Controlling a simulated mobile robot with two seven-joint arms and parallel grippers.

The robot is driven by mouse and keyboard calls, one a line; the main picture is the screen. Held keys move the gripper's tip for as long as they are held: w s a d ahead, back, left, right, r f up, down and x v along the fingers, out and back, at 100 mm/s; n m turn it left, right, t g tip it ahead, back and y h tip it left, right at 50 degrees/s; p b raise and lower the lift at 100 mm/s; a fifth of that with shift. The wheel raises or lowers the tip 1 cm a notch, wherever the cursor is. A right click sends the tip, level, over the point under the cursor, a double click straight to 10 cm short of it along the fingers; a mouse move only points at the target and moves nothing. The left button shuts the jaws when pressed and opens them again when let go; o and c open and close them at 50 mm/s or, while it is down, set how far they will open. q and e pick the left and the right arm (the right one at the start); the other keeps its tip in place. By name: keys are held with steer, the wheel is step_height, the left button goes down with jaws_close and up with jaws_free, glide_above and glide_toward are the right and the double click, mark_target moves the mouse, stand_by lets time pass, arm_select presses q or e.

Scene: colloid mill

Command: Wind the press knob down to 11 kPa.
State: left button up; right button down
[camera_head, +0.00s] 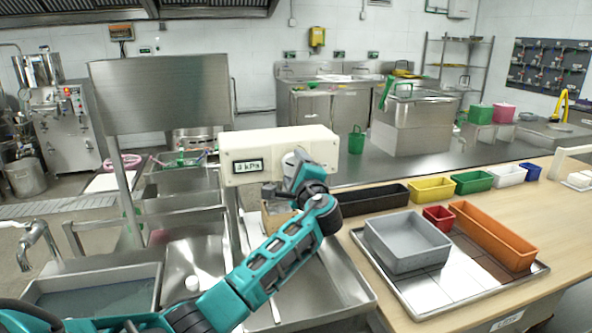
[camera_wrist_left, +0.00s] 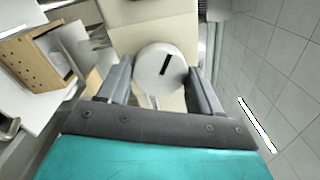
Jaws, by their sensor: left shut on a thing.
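The press is a cream box (camera_head: 262,142) on a post above the sinks. A small display (camera_head: 248,166) on its front reads a single digit, which looks like 3, followed by kPa. The pale round press knob (camera_head: 289,159) is right of the display, partly hidden by my left gripper (camera_head: 297,166). In the left wrist view the knob (camera_wrist_left: 160,70) is light grey with a slanted black mark. The fingers of my left gripper (camera_wrist_left: 161,82) stand on both sides of it, shut on it. My right gripper is not in view.
Steel sinks (camera_head: 190,255) lie below my left arm. At right a wooden table (camera_head: 400,290) holds a tray with a grey bin (camera_head: 407,242), an orange bin (camera_head: 492,232) and a red bin (camera_head: 438,217). Coloured bins line its back.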

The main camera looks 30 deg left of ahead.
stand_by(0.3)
arm_select(q)
steer(key=o, duration=1.1)
steer(key=shift+c, duration=0.2)
steer(key=v, duration=1.3)
steer(key=shift+b, duration=0.45)
steer(key=shift+w+f, duration=0.1)
